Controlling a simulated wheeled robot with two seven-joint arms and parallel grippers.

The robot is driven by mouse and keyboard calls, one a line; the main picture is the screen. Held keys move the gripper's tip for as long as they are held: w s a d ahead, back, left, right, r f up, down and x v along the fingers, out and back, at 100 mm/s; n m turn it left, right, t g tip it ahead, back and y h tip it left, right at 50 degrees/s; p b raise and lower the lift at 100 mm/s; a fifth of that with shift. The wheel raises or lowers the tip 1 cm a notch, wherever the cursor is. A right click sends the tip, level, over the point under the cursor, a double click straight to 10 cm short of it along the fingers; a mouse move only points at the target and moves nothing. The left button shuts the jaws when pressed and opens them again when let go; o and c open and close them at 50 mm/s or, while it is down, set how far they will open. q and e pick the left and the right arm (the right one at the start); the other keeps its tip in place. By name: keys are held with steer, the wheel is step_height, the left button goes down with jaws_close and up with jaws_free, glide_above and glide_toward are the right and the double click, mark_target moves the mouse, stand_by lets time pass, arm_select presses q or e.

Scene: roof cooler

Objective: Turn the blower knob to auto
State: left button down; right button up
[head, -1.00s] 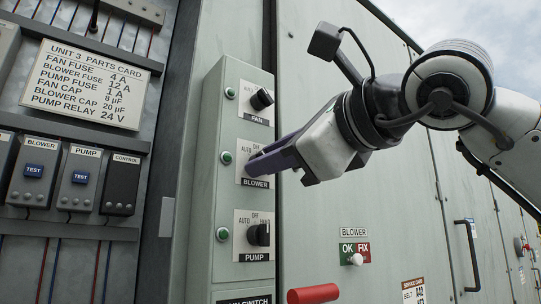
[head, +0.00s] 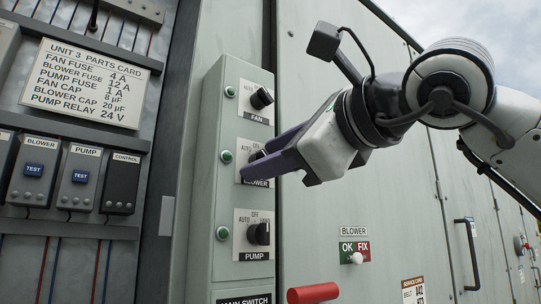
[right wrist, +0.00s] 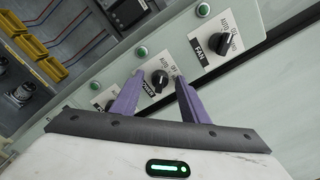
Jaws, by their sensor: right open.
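The blower knob (head: 257,155) is black and sits on the middle plate of the grey-green switch box. My right gripper (head: 256,161) is in front of it, its purple fingers partly covering the knob and the BLOWER label. In the right wrist view the blower knob (right wrist: 160,80) shows between the spread fingertips of my right gripper (right wrist: 159,76), with visible gaps on both sides. The gripper is open. The knob's pointer direction is too small to tell, and the AUTO mark is hard to read. My left gripper is not in view.
The fan knob (head: 261,99) is above and the pump knob (head: 259,234) below. Green lamps sit left of each knob. A red handle (head: 313,293) sticks out at the bottom. An OK/FIX slider (head: 356,258) is on the door at right.

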steer(key=b+v, duration=0.2)
steer(key=v, duration=0.8)
steer(key=shift+s, duration=0.15)
steer(key=shift+d, duration=0.1)
